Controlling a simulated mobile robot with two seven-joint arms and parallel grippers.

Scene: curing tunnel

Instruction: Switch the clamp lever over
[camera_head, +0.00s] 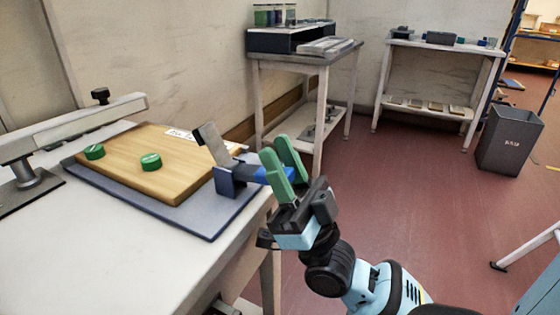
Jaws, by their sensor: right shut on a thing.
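The clamp (230,183) has a dark blue base and a grey arm, and stands at the right edge of the wooden board (178,192). Its bright blue lever (272,176) points right, toward my right gripper. My right gripper (282,160) has green fingers and is shut on the lever; the fingers hide the lever's end. The grey arm of the clamp is tilted up to the left over the board's edge. My left gripper is not in view.
The board lies on a blue-grey mat (207,232) on a white table (100,270). Two green discs (151,162) rest on the board. A metal beam on a post (35,178) stands at left. A side table (300,58), shelf and grey bin (507,140) stand behind; the red floor between is clear.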

